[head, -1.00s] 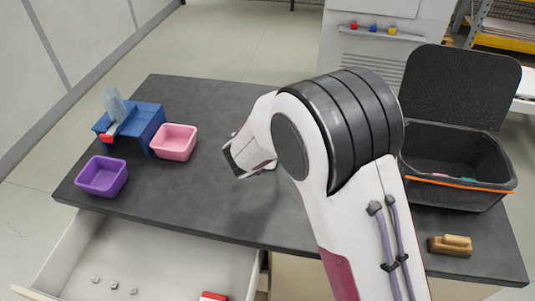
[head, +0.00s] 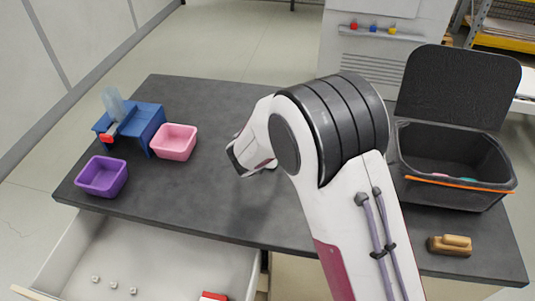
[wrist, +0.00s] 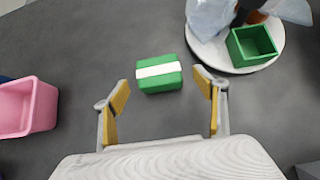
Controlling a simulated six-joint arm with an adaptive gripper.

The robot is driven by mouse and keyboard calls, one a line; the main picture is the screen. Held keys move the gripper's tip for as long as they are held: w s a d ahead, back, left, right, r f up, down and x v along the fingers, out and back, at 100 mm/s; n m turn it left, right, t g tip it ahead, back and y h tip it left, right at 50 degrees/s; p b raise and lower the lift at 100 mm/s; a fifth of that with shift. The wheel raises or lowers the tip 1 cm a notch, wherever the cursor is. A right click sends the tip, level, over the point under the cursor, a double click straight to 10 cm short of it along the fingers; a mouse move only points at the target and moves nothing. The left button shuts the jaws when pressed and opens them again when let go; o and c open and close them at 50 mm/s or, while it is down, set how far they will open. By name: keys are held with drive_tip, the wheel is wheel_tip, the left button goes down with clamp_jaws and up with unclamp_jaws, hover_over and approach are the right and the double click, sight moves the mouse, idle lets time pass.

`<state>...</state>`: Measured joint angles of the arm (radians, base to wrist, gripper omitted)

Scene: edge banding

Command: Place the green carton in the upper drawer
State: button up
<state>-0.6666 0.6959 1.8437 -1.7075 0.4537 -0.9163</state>
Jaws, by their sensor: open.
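The green carton (wrist: 160,83), a small closed box with a white band, lies on the dark table in the wrist view. My gripper (wrist: 162,88) is open, with its yellow-padded fingers spread to the left and right of the carton. The carton lies around and just beyond the fingertips, with a gap on each side. In the head view my arm hides the carton. The open drawer (head: 170,258) is pulled out at the table's front left, with several small pale cubes and a red item (head: 213,296) inside.
A pink bin (head: 173,142), a purple bin (head: 102,176) and a blue stand (head: 140,122) are on the left. A white plate (wrist: 216,52) holds an open green box (wrist: 250,46). A black lidded crate (head: 455,190) and a brush (head: 450,245) are on the right.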

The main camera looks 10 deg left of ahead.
drive_tip(key=shift+x, duration=2.6)
drive_tip(key=shift+a, duration=0.1)
drive_tip(key=c, duration=1.3)
drive_tip(key=shift+c, duration=0.2)
drive_tip(key=shift+r, duration=0.1)
drive_tip(key=shift+r, duration=4.95)
